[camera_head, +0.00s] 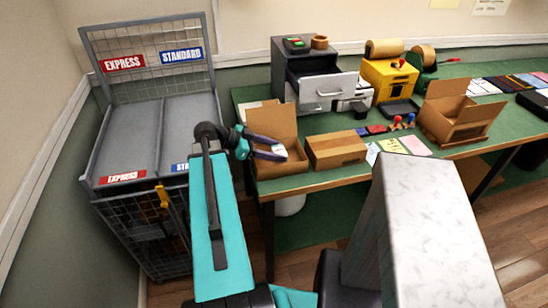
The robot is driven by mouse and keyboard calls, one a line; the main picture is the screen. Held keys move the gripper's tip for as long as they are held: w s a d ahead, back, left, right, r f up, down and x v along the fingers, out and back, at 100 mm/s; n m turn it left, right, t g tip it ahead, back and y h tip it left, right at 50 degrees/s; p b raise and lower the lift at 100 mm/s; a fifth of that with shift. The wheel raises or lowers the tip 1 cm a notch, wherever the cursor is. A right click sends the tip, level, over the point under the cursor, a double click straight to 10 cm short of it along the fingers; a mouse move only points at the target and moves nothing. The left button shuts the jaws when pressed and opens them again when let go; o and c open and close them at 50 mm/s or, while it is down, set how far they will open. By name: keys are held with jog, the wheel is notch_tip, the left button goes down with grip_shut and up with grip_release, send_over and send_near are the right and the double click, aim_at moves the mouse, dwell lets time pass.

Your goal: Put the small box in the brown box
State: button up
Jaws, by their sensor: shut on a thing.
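My gripper (279,154) reaches in from the left, with its dark fingers over the open brown box (283,172) at the left end of the green table. It is shut on a small whitish thing, which looks like the small box (279,149). Only a little of that shows between the fingers. It is over the opening of the brown box; I cannot tell whether it touches the inside. The brown box has its back flap raised, and my gripper hides part of its inside.
A closed cardboard box (337,149) stands just right of the brown box. Another open cardboard box (456,122) is farther right. A grey drawer cabinet (306,62) with an open drawer (325,92) stands behind. A grey cart (125,140) with EXPRESS and STANDARD signs is at the left.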

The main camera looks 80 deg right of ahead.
jog(key=shift+f+p, duration=0.45)
jog(key=shift+f, duration=1.35)
jog(key=shift+f, duration=0.15)
jog(key=o, duration=0.8)
jog(key=shift+c, duration=0.2)
jog(key=shift+w+r, duration=0.1)
jog(key=shift+r, duration=0.1)
jog(key=b+v, duration=0.3)
jog(key=v, duration=0.9)
jog(key=shift+b, duration=0.4)
